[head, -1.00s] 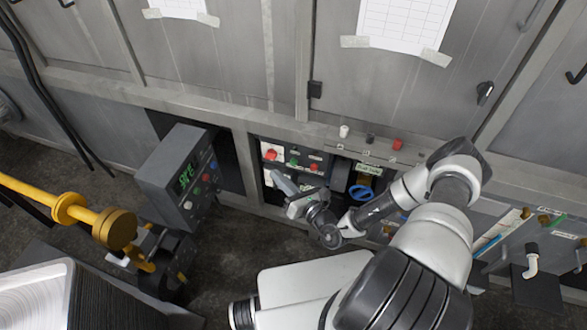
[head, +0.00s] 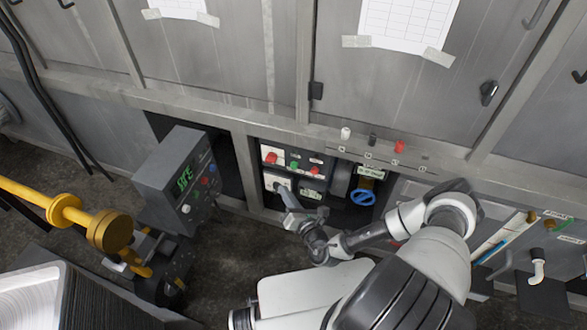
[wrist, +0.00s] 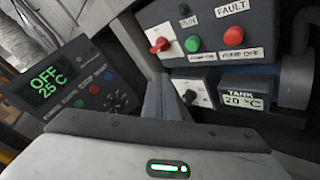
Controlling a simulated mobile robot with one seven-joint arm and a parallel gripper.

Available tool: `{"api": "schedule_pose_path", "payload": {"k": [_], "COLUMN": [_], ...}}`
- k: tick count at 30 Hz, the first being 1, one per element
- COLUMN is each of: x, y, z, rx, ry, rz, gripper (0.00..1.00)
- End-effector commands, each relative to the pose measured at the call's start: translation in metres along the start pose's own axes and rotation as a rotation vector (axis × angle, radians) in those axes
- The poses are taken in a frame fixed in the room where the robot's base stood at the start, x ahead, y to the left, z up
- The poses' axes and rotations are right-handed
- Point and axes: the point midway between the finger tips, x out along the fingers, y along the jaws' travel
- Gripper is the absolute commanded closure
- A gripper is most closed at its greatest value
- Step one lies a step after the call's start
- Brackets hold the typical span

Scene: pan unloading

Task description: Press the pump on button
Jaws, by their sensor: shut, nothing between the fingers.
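The green pump on button (wrist: 192,44), labelled PUMP ON, sits on a dark panel between a red rotary switch and the red pump off button (wrist: 233,37). In the head view the green button (head: 294,164) shows small on the panel inside the cabinet opening. My gripper (head: 281,191) is shut and empty, below and slightly left of the button in the picture. In the wrist view its grey fingers (wrist: 166,88) point towards the panel, in front of its lower left part. I see no contact with the green button.
A controller box (wrist: 75,85) reading OFF 25 C stands left of the panel. A white dial (wrist: 190,92) and a tank display (wrist: 243,101) reading 20 °C sit below the buttons. A blue valve wheel (head: 362,196) is to the right. The opening's frame edges surround the panel.

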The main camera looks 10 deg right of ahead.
Motion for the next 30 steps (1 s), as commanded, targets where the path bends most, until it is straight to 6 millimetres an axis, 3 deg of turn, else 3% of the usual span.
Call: {"api": "schedule_pose_path", "payload": {"k": [6,15,30], "x": [0.024,0.044,0.048], "y": [-0.019,-0.032,-0.034], "z": [0.015,0.032,0.035], "rx": [-0.004,-0.001,0.000], "ry": [-0.003,0.000,-0.001], "rz": [0.001,0.001,0.000], "gripper": [1.00,1.00,1.00]}}
